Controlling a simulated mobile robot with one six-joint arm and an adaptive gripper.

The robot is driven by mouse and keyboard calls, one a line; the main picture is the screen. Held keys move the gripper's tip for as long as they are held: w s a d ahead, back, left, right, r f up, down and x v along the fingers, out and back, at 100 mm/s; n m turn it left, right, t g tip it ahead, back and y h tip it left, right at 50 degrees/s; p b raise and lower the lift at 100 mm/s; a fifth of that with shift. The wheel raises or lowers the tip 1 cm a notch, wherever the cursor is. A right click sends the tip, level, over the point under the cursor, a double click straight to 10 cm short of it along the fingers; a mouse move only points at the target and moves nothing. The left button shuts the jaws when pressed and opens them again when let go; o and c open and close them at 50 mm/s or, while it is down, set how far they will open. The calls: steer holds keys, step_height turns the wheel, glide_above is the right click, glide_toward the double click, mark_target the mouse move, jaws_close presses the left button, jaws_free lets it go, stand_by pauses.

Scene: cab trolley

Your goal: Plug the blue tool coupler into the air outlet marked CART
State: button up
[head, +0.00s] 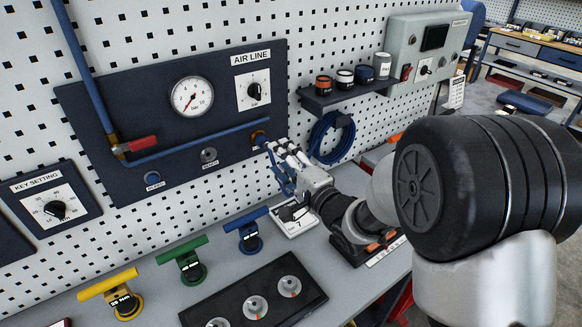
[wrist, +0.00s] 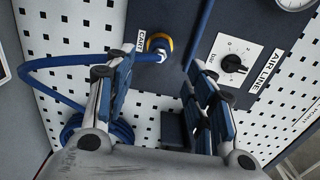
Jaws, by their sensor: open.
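The outlet marked CART (wrist: 159,43) has an orange ring on the dark air-line panel; it shows in the head view (head: 260,136) just beyond my gripper. The blue hose (wrist: 60,62) runs from the left to this outlet, and its end, with a silvery fitting (wrist: 162,56), meets the ring. I cannot tell how deep the fitting sits. The blue coupler body is not clearly distinct from the hose. My gripper (wrist: 158,78) is open, its two fingers apart below the outlet with nothing between them; it also shows in the head view (head: 275,161).
Outlets marked BENCH (head: 209,155) and another (head: 153,179) sit left of CART. A coiled blue hose (head: 331,137) hangs on the pegboard right of my gripper, below a shelf (head: 345,93) of jars. T-handled tools (head: 186,261) and a black tray (head: 253,297) occupy the bench.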

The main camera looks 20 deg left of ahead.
steer(key=v, duration=0.4)
steer(key=shift+o, duration=0.2)
steer(key=o, duration=1.2)
steer(key=shift+c, duration=0.2)
steer(key=v, duration=0.9)
stand_by(0.5)
